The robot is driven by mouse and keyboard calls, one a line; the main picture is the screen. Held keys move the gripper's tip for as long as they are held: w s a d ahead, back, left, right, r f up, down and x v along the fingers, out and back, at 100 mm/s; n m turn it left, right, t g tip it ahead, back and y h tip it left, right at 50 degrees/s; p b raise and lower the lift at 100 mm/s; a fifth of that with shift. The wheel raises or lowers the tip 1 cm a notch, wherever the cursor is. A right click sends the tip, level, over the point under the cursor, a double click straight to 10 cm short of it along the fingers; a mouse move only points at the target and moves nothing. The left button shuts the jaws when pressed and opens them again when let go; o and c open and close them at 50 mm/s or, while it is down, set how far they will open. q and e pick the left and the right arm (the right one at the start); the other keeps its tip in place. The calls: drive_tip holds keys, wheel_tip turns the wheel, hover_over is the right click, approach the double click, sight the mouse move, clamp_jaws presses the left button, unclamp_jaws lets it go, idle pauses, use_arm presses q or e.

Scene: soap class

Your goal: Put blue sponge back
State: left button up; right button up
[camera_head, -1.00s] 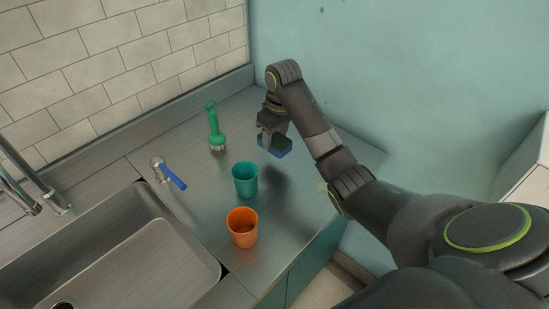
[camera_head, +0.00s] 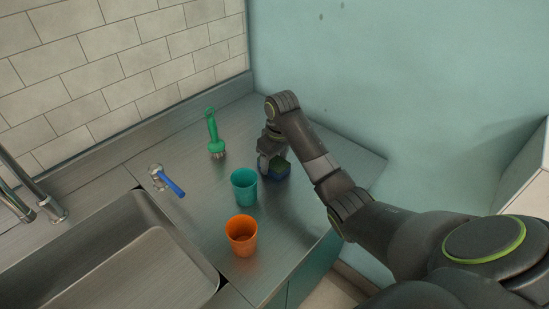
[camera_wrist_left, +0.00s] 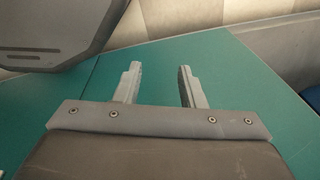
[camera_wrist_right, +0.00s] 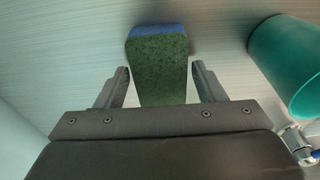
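The blue sponge (camera_head: 279,172), with a green scouring face, rests on the metal counter right of the teal cup. My right gripper (camera_head: 268,160) is low over the counter at the sponge. In the right wrist view, the sponge (camera_wrist_right: 160,65) lies between the fingers (camera_wrist_right: 162,73), its green face toward the camera and its blue edge at the far end. Narrow gaps show between the fingers and its sides, so the gripper looks open. My left gripper (camera_wrist_left: 157,75) is open and empty in the left wrist view, in front of a teal surface; it is not in the head view.
A teal cup (camera_head: 244,187) stands close left of the sponge, with an orange cup (camera_head: 241,236) nearer. A green brush (camera_head: 214,135) stands behind to the left. A blue-handled tap (camera_head: 171,184) and a sink (camera_head: 130,265) are at left. The counter's (camera_head: 325,165) right side is clear.

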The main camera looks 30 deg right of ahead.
sight(276, 162)
drive_tip(key=shift+o, duration=0.5)
drive_tip(key=shift+r, duration=0.3)
wheel_tip(276, 162, up, 5)
drive_tip(key=shift+s+d+p, duration=0.1)
drive_tip(key=shift+s+p, duration=0.05)
drive_tip(key=shift+p, duration=0.35)
wheel_tip(276, 162, up, 7)
drive_tip(key=s+p, duration=0.1)
drive_tip(key=p, duration=0.6)
drive_tip(key=shift+d+f, duration=0.15)
